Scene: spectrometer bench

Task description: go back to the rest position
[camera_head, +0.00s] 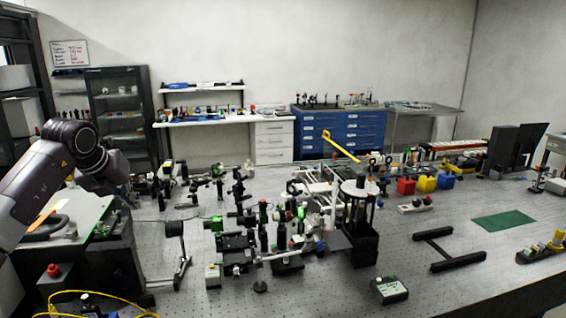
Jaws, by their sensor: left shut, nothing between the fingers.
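My left arm (38,185) comes in from the left edge and bends at a dark round joint (72,135). Its dark wrist end, with my left gripper (112,178), is above the left side of the bench. The gripper is small and dark against the equipment behind it. It is shut, and I see nothing held in it. My right gripper is not in view.
The perforated optical bench (460,225) carries dense optical mounts (240,225) in the middle. A boxy instrument (100,250) stands below my left arm, near a yellow cable (95,294). A black meter (389,290) sits at the front. The bench's right side has more free room.

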